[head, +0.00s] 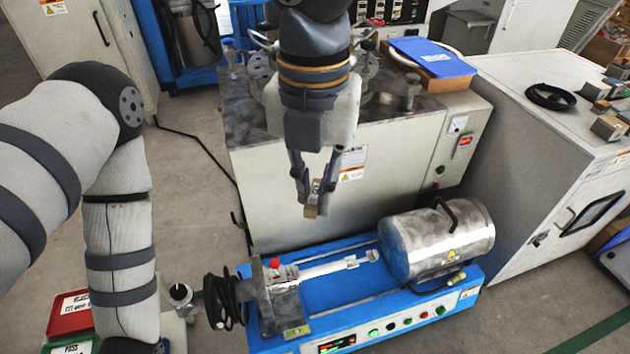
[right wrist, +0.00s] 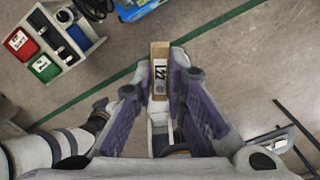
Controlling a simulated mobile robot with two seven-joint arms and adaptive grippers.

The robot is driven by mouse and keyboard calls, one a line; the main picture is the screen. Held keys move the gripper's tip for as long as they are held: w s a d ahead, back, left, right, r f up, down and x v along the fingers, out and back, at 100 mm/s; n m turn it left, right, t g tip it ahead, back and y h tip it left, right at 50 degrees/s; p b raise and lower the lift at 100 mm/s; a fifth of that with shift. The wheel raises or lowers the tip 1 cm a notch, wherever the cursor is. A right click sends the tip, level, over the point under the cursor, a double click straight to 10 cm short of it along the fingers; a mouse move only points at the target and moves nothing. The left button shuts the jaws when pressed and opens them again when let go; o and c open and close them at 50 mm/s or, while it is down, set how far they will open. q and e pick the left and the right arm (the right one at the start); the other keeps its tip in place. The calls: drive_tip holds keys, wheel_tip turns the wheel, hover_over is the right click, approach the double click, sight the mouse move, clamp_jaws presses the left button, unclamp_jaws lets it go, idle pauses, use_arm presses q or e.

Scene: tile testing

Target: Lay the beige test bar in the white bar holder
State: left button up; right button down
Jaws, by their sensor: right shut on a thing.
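The beige test bar (head: 312,208) is a short block with a printed label. My right gripper (head: 316,195) is shut on it and holds it in the air, above and behind the blue bench machine. In the right wrist view the bar (right wrist: 160,52) sticks out between the purple-grey fingers (right wrist: 160,95), its label facing the camera. The white bar holder (head: 325,268) appears to be the pale, narrow piece reaching from the red-knobbed block toward the steel cylinder. It looks empty and is clear of the bar. My left arm comes down at the left; its gripper is not clearly seen.
A large cabinet (head: 270,190) stands behind. Red and green bins (head: 70,312) are lower left.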

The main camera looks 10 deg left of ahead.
use_arm(q)
drive_tip(key=s+m, duration=0.3)
drive_tip(key=shift+s+a+f, duration=0.1)
drive_tip(key=shift+s, duration=0.2)
use_arm(e)
drive_tip(key=s+d+f+m, duration=0.1)
drive_tip(key=d+f+m, duration=0.3)
drive_tip(key=d+m, duration=0.7)
drive_tip(key=s+d+f+m, duration=0.2)
drive_tip(key=d+f+m, duration=0.3)
drive_tip(key=d+m, duration=0.6)
drive_tip(key=m, duration=1.3)
drive_tip(key=shift+s+d+f, duration=0.2)
drive_tip(key=shift+s+d, duration=0.05)
drive_tip(key=shift+d, duration=0.15)
drive_tip(key=shift+d, duration=0.1)
